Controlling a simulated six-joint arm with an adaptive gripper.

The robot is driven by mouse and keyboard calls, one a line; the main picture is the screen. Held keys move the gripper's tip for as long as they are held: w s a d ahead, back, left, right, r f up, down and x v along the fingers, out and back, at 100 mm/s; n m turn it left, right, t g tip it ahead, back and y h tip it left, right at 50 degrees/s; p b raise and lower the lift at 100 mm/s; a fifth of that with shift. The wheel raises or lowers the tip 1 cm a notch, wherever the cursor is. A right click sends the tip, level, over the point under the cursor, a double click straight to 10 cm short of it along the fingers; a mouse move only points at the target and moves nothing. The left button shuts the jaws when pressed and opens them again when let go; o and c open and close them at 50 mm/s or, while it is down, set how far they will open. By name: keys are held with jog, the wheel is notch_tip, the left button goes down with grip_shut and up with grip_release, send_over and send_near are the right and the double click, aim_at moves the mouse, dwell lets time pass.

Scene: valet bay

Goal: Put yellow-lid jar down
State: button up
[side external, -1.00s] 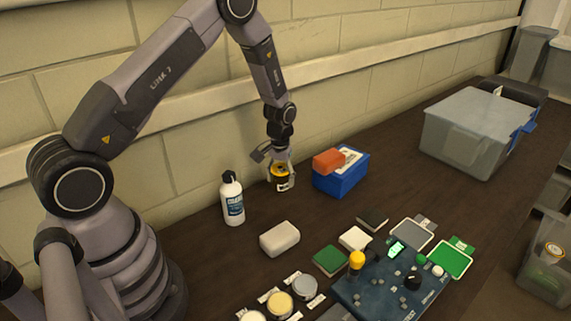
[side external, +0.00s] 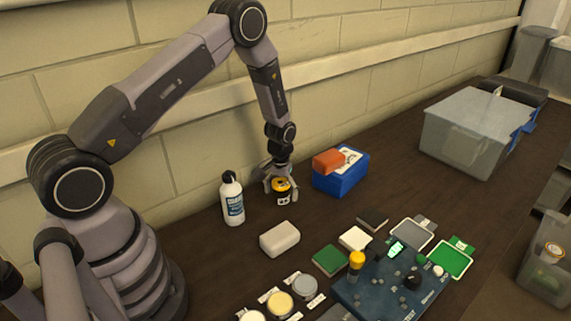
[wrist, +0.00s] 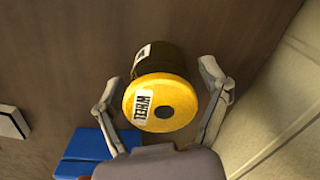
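The yellow-lid jar (side external: 283,197) is dark with a yellow lid and a white label. In the side view it appears to stand upright on the dark table near the wall. In the wrist view its lid (wrist: 158,112), with a dark round spot and a label reading "WHEEL", lies between my fingers. My gripper (side external: 281,193) is open around the jar, one finger on each side. The wrist view shows gaps between the lid and both fingers of my gripper (wrist: 160,72). The jar's underside is hidden.
A white bottle (side external: 232,199) stands left of the jar. A blue box (side external: 341,181) with a red block (side external: 328,161) on it is close on the right. A pale block (side external: 280,239) lies in front.

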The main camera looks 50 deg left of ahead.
notch_tip(320, 180, up, 15)
notch_tip(320, 180, up, 14)
jog(key=m+t, duration=0.2)
send_over(281, 184)
jog(key=s+d, duration=0.3)
jog(key=s, duration=0.2)
jog(key=s+d+r+m+t, duration=0.1)
jog(key=s+r, duration=0.4)
jog(key=s, duration=0.6)
jog(key=s+d+r+m+t, duration=0.2)
jog(key=s+r, duration=0.4)
jog(key=s, duration=0.5)
jog(key=shift+s+d+t, duration=0.3)
